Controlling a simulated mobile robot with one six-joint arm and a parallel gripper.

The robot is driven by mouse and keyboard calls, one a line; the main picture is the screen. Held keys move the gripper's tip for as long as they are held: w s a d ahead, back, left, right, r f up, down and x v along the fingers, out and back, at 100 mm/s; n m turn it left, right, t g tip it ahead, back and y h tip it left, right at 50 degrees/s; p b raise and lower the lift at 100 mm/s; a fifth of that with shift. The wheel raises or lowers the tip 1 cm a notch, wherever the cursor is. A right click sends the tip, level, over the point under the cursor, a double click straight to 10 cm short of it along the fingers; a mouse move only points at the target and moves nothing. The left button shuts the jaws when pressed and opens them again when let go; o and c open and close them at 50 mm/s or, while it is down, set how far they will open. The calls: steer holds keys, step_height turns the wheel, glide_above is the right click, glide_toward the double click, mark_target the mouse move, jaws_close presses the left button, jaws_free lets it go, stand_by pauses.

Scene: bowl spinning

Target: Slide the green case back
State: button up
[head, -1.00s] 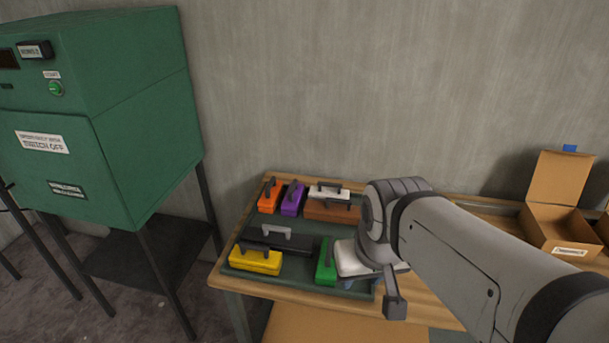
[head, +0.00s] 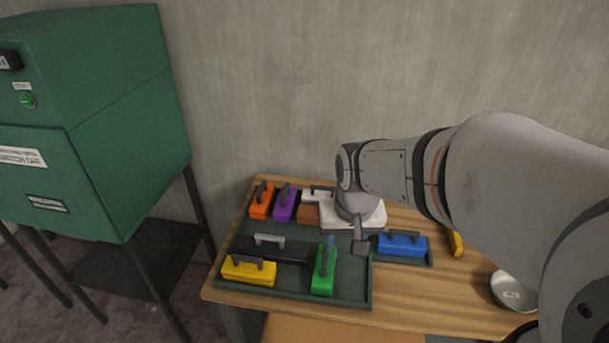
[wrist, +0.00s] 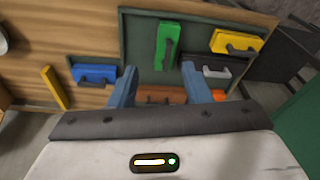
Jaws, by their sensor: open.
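The green case (head: 323,276) lies in the front right part of the dark green tray (head: 345,292), its long side running front to back and its dark handle on top. It also shows at the top middle of the wrist view (wrist: 167,46). My gripper (wrist: 160,82) is open and empty. In the wrist view its two blue fingers are apart, with the green case beyond their tips and between their lines. In the head view my gripper's white body (head: 352,214) is behind and right of the green case; most of the fingers are hidden.
A black case (head: 275,250) and a yellow case (head: 248,270) lie left of the green one. Orange (head: 261,201), purple (head: 284,204), brown and white cases line the back. A blue case (head: 402,245) sits in a small tray at right. Bare tray shows behind the green case.

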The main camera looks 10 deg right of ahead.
steer(key=w+f+m+g+p, duration=0.1)
steer(key=w+f+p, duration=0.25)
steer(key=w, duration=0.45)
steer(key=m+g+p, duration=0.1)
steer(key=p, duration=0.1)
glide_above(325, 256)
step_height(325, 256, down, 10)
steer(key=shift+d+r, duration=0.1)
steer(key=shift+r, duration=0.15)
steer(key=shift+w+f+b, duration=0.1)
steer(key=shift+f+b, duration=0.2)
steer(key=shift+f, duration=0.3)
step_height(325, 256, down, 7)
steer(key=b, duration=0.4)
steer(key=shift+c, duration=0.2)
jaws_close()
steer(key=shift+w+d+b, duration=0.1)
steer(key=shift+w+d, duration=0.35)
steer(key=shift+w, duration=0.9)
steer(key=shift+w+d+b, duration=0.15)
steer(key=shift+w+d, duration=0.3)
steer(key=shift+w, duration=0.85)
steer(key=shift+w+d+b, duration=0.1)
steer(key=shift+w+d, duration=0.35)
steer(key=shift+w, duration=0.9)
